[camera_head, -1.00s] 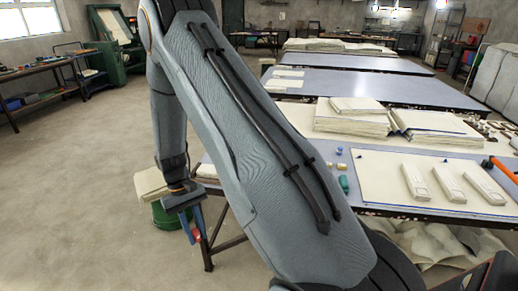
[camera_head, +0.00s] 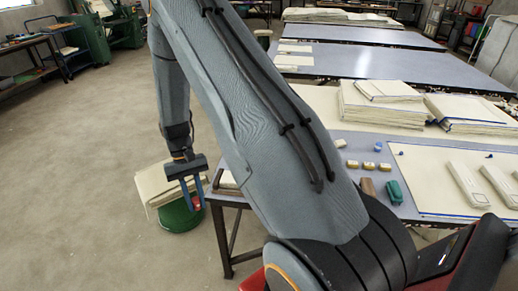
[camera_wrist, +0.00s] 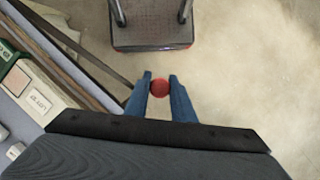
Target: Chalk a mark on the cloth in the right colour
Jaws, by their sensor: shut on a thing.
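My gripper (camera_head: 195,205) hangs beside the table's left end, away from the cloth, with its blue fingers pointing down. It is shut on a red chalk (camera_wrist: 159,88), a small round red piece between the fingertips in the wrist view. The cream cloth (camera_head: 425,165) lies flat on the table at the right, with a blue line along its edge. I see no clear chalk mark on it.
Small tan pieces (camera_head: 368,166), a blue piece (camera_head: 340,143) and a green block (camera_head: 394,192) lie left of the cloth. White blocks (camera_head: 465,183) rest on it. Cloth stacks (camera_head: 382,105) stand behind. A green bin (camera_head: 180,217) stands on the floor near my gripper.

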